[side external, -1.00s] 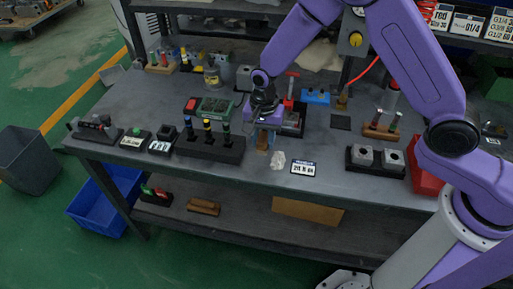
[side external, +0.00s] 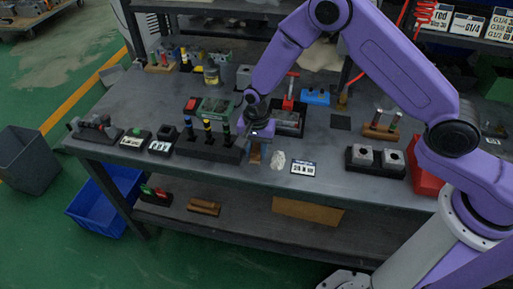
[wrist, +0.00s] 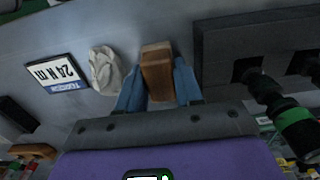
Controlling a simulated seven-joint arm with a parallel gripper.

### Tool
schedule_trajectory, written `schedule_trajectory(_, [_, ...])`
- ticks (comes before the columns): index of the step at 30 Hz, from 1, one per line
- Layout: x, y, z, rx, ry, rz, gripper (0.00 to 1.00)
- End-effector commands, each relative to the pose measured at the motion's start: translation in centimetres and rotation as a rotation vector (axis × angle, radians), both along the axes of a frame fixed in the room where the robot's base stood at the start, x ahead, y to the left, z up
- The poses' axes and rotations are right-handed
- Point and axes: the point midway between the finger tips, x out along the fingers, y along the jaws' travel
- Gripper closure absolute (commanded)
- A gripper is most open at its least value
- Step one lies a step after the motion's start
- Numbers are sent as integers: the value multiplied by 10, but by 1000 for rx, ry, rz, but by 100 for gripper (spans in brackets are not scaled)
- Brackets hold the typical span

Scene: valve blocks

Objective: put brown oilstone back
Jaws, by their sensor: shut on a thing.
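The brown oilstone (wrist: 157,72) is between the two blue fingers of my gripper (wrist: 158,88) in the wrist view, and the fingers are shut on it. In the side view the oilstone (side external: 254,156) shows as a small brown block under my gripper (side external: 256,143), near the front edge of the bench. It stands beside the crumpled whitish rag, with a gap between them. I cannot tell whether its lower end touches the bench top.
The crumpled rag (side external: 278,160) and a "24 N m" label card (side external: 304,168) lie to the right. A black block with several coloured-handled tools (side external: 212,150) stands close on the left. A black tray (side external: 288,124) is behind. A block with grey valve bodies (side external: 375,160) stands further right.

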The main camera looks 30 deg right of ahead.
Motion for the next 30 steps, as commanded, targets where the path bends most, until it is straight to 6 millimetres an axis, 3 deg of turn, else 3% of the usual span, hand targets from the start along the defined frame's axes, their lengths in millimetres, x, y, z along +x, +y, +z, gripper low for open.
schedule_trajectory(2, [0, 0, -2, -1, 1, 0, 93])
schedule_trajectory(3, [0, 0, -2, 0, 0, 0, 54])
schedule_trajectory(12, [0, 0, -1, 0, 0, 0, 54])
schedule_trajectory(17, [1, 0, 9, 1, -2, 0, 54])
schedule_trajectory(30, [1, 1, 89, 2, -5, 0, 54])
